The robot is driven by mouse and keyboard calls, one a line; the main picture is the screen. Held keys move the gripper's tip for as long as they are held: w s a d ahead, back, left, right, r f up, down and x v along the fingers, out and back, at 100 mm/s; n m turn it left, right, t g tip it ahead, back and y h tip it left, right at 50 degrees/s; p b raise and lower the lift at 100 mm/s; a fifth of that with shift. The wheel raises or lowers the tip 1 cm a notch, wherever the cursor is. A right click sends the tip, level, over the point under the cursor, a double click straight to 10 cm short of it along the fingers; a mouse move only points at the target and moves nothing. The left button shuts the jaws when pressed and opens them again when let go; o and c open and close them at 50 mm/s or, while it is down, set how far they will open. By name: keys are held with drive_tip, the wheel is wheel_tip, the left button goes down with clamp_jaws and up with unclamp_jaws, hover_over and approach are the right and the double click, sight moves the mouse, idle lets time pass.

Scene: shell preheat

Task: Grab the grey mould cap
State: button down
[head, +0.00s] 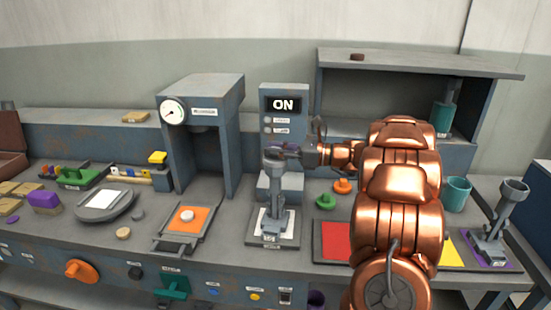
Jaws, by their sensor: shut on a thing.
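My gripper (285,152) reaches in from the right and is shut at the top of a grey upright stand (273,200) in the middle of the bench. The grey piece between its fingers, at the head of the stand, appears to be the grey mould cap (272,157). It is small and partly covered by the fingers, and I cannot tell whether it still touches the stand. The stand is upright on a pale square plate.
A grey box with a lit ON sign (283,104) stands just behind. A grey press with a gauge (173,112) stands to the left. A similar stand (492,228) and a teal cup (457,190) are on the right. Orange and green knobs (343,186) lie near my arm.

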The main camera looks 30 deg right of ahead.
drive_tip(key=shift+r, duration=0.1)
drive_tip(key=shift+r+b, duration=0.3)
drive_tip(key=shift+r, duration=1.2)
drive_tip(key=shift+s+a+r, duration=0.15)
drive_tip(key=shift+r, duration=0.05)
drive_tip(key=s+a+r+b, duration=0.1)
drive_tip(key=s+a+b, duration=0.1)
drive_tip(key=s+a, duration=0.8)
drive_tip(key=shift+s+a+r+b, duration=0.2)
drive_tip(key=shift+s+a+b, duration=0.2)
drive_tip(key=shift+s, duration=0.25)
